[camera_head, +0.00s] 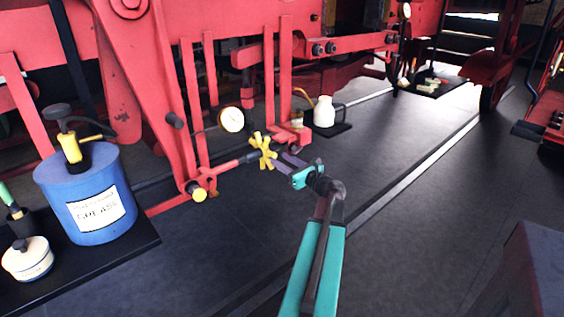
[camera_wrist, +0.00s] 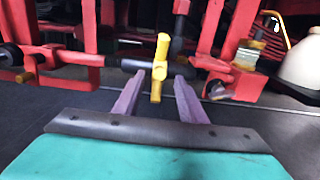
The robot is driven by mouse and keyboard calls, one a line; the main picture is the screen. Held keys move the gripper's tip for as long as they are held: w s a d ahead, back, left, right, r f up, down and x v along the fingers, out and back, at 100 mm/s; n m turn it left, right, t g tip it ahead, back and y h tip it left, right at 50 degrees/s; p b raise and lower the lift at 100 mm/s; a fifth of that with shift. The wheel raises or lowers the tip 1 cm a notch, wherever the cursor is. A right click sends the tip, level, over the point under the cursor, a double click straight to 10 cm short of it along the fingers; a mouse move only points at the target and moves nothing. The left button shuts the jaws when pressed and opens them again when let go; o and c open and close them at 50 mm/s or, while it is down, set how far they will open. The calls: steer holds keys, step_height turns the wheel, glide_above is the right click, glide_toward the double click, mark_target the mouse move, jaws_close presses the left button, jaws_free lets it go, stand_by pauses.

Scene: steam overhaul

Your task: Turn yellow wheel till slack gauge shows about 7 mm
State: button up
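The yellow wheel (camera_head: 263,151) is a spoked handwheel at the end of a dark rod that joins the red frame. In the wrist view the wheel (camera_wrist: 159,70) shows nearly edge-on, with a lower spoke between my fingers. My gripper (camera_head: 279,160) reaches the wheel from the right. Its two purple fingers (camera_wrist: 162,84) are apart, with a visible gap on both sides of the spoke. I cannot tell whether they touch the wheel. The gauge (camera_head: 231,120) has a round white dial just above and left of the wheel. Its reading is too small to make out.
A blue grease drum (camera_head: 86,196) and a small cream pot (camera_head: 27,259) stand on a dark mat at the left. A white jug (camera_head: 324,112) stands behind the wheel. Red frame bars (camera_head: 188,100) rise close by. The dark floor (camera_head: 420,220) at right is clear.

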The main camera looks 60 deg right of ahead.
mark_target(273, 156)
steer(key=shift+w, duration=0.1)
stand_by(0.3)
steer(key=shift+x, duration=2.9)
jaws_close()
steer(key=shift+f+b, duration=0.2)
steer(key=shift+b, duration=0.2)
steer(key=shift+f+b, duration=0.55)
steer(key=shift+f, duration=0.55)
